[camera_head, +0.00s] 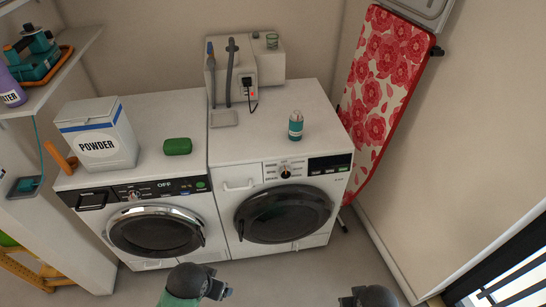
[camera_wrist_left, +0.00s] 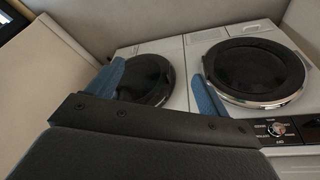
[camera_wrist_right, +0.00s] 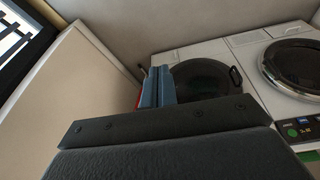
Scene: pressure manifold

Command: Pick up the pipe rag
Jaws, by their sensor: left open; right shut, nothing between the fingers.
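I cannot make out a pipe rag in any view. A small green block-like item (camera_head: 177,146) lies on top of the left washing machine; I cannot tell whether it is cloth. My left gripper (camera_head: 222,291) is low in front of the machines in the head view, and its blue fingers stand apart and empty in the left wrist view (camera_wrist_left: 160,95). My right gripper (camera_head: 350,301) is at the bottom edge of the head view. Its fingers are together with nothing between them in the right wrist view (camera_wrist_right: 158,86).
The left washing machine (camera_head: 150,182) carries a powder box (camera_head: 98,150). The right machine (camera_head: 232,150) carries a teal-labelled bottle (camera_head: 296,127) and a grey-white unit with pipes (camera_head: 270,66). A red floral ironing board (camera_head: 385,80) leans at right. Shelves (camera_head: 60,75) stand at left.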

